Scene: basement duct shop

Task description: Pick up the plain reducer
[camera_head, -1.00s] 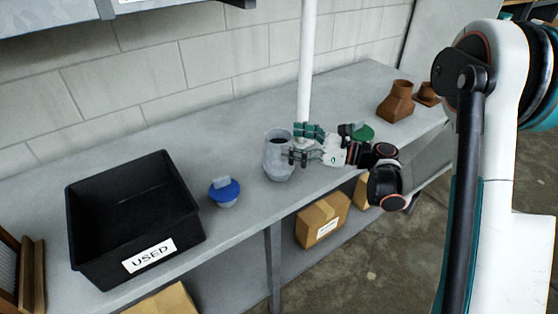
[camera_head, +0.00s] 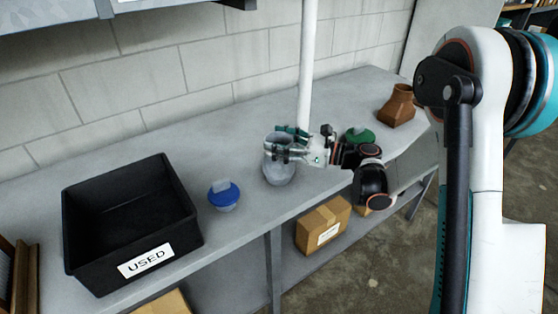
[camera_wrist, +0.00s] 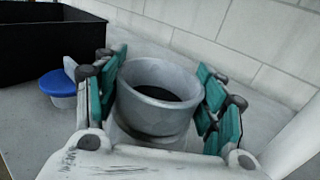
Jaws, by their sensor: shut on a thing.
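The plain reducer is the grey, hollow, round piece (camera_head: 279,172) standing upright on the bench. In the wrist view its open round mouth (camera_wrist: 158,98) faces up, with a dark inside. My gripper (camera_head: 276,146) reaches in from the right at the reducer's upper part. In the wrist view the teal-padded fingers of my gripper (camera_wrist: 160,95) lie on both sides of the reducer and are shut on it. The reducer's lower part is hidden in the wrist view by my gripper's palm.
A black bin (camera_head: 120,262) labelled USED stands at left. A blue-topped piece (camera_head: 224,194) sits between bin and reducer. A green piece (camera_head: 359,135) and a brown fitting (camera_head: 397,106) stand to the right. A white pole (camera_head: 307,70) rises behind my gripper. Boxes lie on the lower shelf.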

